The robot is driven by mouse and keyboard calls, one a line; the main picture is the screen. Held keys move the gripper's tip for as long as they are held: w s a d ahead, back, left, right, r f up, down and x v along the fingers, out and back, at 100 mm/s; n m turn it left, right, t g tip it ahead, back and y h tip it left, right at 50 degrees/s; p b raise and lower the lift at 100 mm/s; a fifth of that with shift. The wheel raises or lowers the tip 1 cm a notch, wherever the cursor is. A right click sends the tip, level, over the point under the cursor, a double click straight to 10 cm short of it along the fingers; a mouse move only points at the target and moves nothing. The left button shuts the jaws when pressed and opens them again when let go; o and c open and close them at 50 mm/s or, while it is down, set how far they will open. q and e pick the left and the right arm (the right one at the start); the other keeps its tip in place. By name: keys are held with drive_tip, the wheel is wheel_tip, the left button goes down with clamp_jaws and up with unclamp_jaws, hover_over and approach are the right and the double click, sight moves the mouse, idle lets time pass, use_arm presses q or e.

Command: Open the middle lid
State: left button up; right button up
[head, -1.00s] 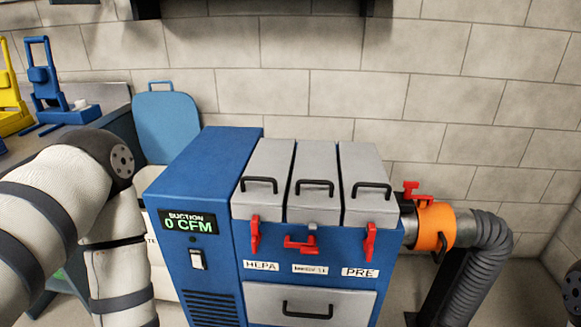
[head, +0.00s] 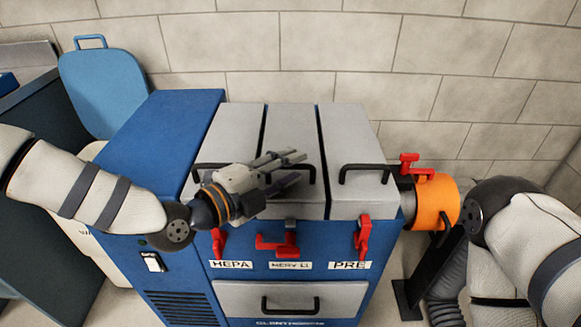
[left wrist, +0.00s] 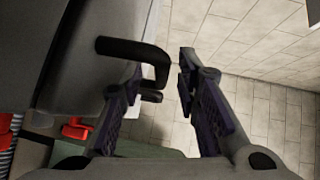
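The blue machine has three grey lids side by side. The middle lid (head: 291,125) is down flat, with a black handle (head: 311,174) near its front, partly hidden by my left gripper. The red latch (head: 277,245) below this lid is turned sideways. My left gripper (head: 300,166) reaches in from the left over the left lid, its fingers at the middle handle. In the left wrist view my left gripper (left wrist: 160,72) is open, with part of the black handle (left wrist: 135,50) between or just beside the fingers; firm contact cannot be told. My right gripper is out of view.
The left lid (head: 232,125) and right lid (head: 347,125) are down, their red latches (head: 219,244) (head: 363,236) upright. An orange collar (head: 434,202) with a red lever is at the right. A grey drawer (head: 335,297) is below. A block wall stands behind.

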use_arm(q)
drive_tip(key=shift+w+d, duration=0.35)
clamp_jaws()
